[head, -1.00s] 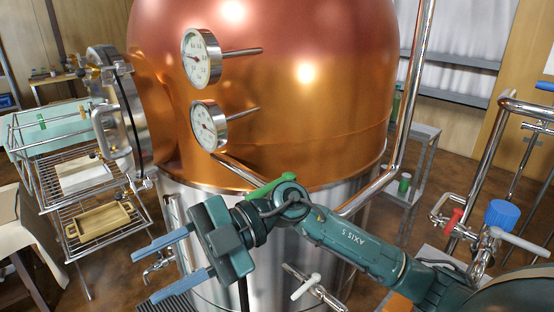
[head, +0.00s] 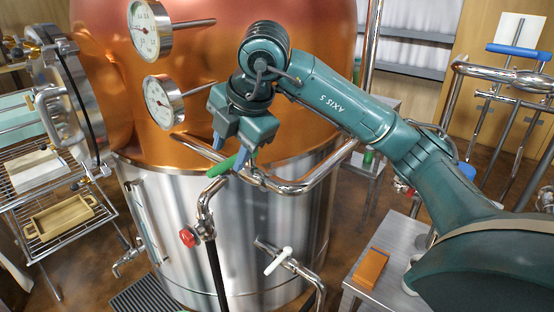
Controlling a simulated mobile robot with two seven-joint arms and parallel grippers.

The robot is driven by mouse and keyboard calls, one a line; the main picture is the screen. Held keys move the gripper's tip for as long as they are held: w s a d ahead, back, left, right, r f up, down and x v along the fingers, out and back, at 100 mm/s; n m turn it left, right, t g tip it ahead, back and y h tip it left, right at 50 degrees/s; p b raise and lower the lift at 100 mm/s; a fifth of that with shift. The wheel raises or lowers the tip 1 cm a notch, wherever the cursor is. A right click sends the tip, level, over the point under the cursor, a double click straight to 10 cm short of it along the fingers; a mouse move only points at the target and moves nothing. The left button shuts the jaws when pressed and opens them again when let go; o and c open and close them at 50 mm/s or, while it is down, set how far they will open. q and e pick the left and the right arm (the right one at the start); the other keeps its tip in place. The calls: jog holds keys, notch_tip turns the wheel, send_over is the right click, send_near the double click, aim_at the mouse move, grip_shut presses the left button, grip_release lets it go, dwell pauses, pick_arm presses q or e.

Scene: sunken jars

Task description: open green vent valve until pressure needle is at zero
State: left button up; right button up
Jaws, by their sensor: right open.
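The green vent valve handle (head: 221,168) sits on a steel pipe at the front of the copper vessel. My right gripper (head: 230,152) is open and points down just above the handle, its blue fingers on either side of the handle's far end. I cannot tell whether a finger touches it. An upper round gauge (head: 145,30) and a lower round gauge (head: 160,103) stand out from the vessel at the left. Both show dark needles, too small to read exactly. My left gripper is not in view.
A red knob (head: 187,237) and a white-handled tap (head: 278,261) are on pipes below. A curved steel pipe (head: 320,172) runs right of the gripper. A wire rack with a wooden tray (head: 62,215) stands left, and an orange block (head: 370,267) lies on a grey table at right.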

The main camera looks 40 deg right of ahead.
aim_at(225, 162)
jog(key=shift+x, duration=1)
jog(key=shift+b+x, duration=0.7)
jog(key=shift+x, duration=0.05)
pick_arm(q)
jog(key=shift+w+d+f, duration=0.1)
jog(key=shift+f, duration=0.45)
pick_arm(e)
jog(key=shift+a+f, duration=0.1)
